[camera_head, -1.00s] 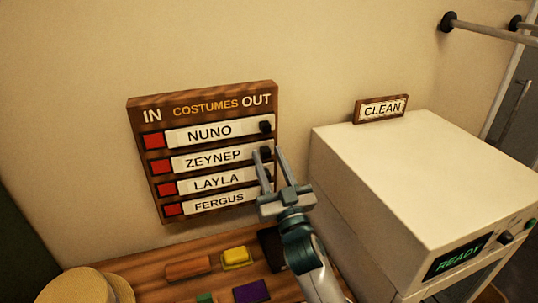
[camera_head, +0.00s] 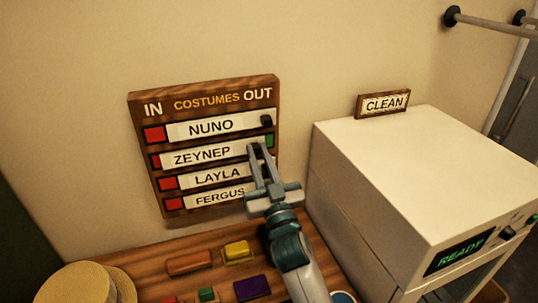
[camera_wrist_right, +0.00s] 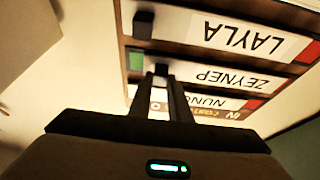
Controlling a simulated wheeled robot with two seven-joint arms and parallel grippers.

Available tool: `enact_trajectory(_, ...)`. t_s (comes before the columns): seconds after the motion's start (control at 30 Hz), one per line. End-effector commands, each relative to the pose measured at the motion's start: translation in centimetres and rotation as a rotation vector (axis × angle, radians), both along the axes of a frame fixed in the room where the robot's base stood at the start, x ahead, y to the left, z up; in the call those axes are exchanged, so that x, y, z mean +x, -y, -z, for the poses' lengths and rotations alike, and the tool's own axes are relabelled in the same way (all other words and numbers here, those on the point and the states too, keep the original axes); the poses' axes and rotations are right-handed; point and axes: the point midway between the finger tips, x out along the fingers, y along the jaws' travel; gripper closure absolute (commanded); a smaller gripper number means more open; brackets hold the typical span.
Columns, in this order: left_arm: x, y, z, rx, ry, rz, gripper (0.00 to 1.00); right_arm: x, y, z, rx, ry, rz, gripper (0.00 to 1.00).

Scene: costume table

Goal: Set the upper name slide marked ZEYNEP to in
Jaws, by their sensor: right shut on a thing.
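The wooden name board (camera_head: 205,91) hangs on the wall, headed IN at left and OUT at right. The ZEYNEP slide (camera_head: 202,156) is second from the top. It covers most of its red patch (camera_head: 156,162), leaving a narrow strip, and a green patch (camera_head: 269,141) shows at its right end. My right gripper (camera_head: 257,149) is shut on the dark knob at the slide's right end. The wrist view shows the board upside down, with the fingers (camera_wrist_right: 162,80) at the knob (camera_wrist_right: 161,70) and the green patch (camera_wrist_right: 137,61) beside it. My left gripper is not in view.
The NUNO slide (camera_head: 210,127) above and the LAYLA slide (camera_head: 217,174) and FERGUS slide (camera_head: 215,196) below show wide red patches at left. A white machine (camera_head: 430,170) stands close at right. Coloured blocks and a straw hat (camera_head: 75,285) are on the table below.

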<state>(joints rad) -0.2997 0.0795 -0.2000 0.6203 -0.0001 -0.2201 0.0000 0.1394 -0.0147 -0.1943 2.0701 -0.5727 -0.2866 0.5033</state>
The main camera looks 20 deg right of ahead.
Motion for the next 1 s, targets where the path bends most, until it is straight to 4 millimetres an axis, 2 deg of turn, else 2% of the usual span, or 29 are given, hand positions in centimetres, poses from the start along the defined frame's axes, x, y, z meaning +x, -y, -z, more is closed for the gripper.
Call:
enact_trajectory(0.1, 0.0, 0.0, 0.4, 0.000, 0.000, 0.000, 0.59, -0.1, -1.8, 0.2, 0.004, -0.001, -0.003, 1.00)
enact_trajectory(0.2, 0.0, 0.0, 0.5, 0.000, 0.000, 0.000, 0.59, -0.1, -2.6, 0.1, 0.002, -0.001, -0.002, 1.00)
enact_trajectory(0.5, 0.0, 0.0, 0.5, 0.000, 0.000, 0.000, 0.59, -0.1, -2.9, 0.0, 0.001, -0.001, -0.004, 1.00)
enact_trajectory(0.53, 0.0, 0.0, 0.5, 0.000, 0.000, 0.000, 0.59, -0.1, -2.9, 0.0, 0.001, -0.001, -0.004, 0.81)
enact_trajectory(0.6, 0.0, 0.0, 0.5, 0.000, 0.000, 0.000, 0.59, -0.1, -2.9, 0.0, 0.001, -0.001, -0.004, 0.64)
enact_trajectory(1.0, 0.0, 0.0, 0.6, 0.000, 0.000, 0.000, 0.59, -0.3, -2.8, 0.2, 0.001, -0.001, -0.001, 0.64)
